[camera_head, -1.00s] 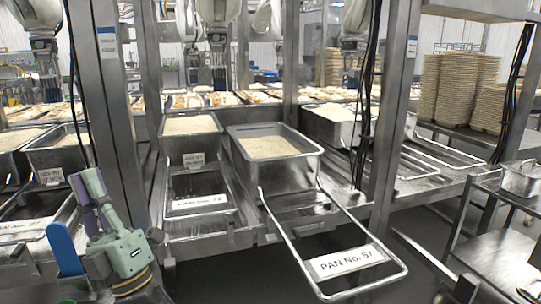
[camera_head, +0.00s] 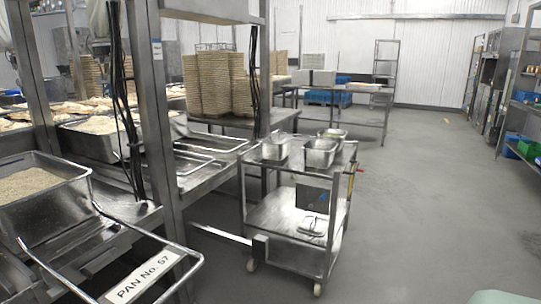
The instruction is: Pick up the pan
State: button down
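A deep steel pan of rice (camera_head: 86,205) stands at the left edge, partly cut off by the frame. A wire frame (camera_head: 40,265) in front of it carries a label (camera_head: 143,277) reading "PAN No. 57". Smaller steel pans stand on a cart's top: one at the left (camera_head: 276,148), one at the front right (camera_head: 320,155) and a shallower-looking one behind (camera_head: 332,133). I cannot tell which pan is meant. My gripper is not in view; a pale green part, seemingly mine, shows at the bottom right.
The steel cart (camera_head: 295,248) has a lower shelf with a small flat metal item (camera_head: 312,227). Stacked trays (camera_head: 208,84) stand on a bench behind it. Another table (camera_head: 345,106) is at the back. The grey floor (camera_head: 430,200) to the right is open.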

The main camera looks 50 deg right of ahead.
aim_at(320, 154)
jog(key=z, duration=1.7)
jog(key=i+l+u, duration=0.1)
jog(key=i, duration=0.55)
